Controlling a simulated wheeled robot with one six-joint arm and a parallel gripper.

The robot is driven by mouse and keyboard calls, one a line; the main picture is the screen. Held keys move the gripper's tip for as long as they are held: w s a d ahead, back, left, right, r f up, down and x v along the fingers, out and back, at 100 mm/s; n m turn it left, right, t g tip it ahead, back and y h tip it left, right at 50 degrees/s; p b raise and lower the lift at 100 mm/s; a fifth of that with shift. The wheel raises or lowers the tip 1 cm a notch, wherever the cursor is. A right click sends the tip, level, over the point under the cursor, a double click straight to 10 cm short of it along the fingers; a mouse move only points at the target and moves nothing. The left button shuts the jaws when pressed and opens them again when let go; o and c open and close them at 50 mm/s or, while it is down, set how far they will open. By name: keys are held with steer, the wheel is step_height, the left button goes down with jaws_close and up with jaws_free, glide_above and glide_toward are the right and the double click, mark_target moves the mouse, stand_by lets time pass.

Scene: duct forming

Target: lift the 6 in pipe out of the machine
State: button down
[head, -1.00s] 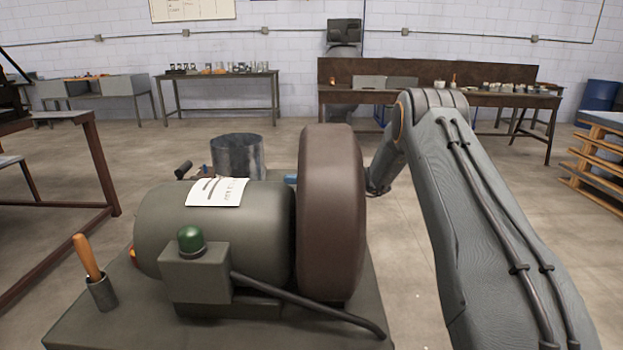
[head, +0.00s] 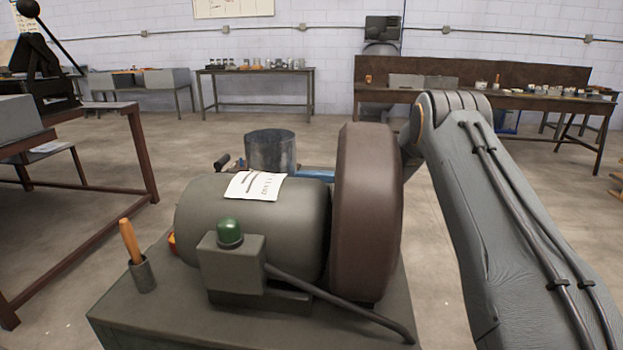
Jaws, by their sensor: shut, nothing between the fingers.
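The machine has a grey-green drum-shaped housing (head: 255,222) with a large brown wheel (head: 365,215) on its right. A grey, mottled metal pipe (head: 270,152) stands upright behind the housing, and its lower part is hidden. I cannot tell from here how it sits in the machine. My arm reaches from the lower right to behind the brown wheel. My gripper is not visible, and the arm's far end is hidden by the wheel. A blue part (head: 315,173) shows between the pipe and the wheel; I cannot tell what it belongs to.
A green button box (head: 230,250) and an orange-handled tool in a cup (head: 140,270) are on the near side. A brown-framed bench (head: 140,150) stands at left. Other benches line the back wall. The floor between is clear.

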steer(key=shift+a+f, duration=0.1)
steer(key=shift+a, duration=0.2)
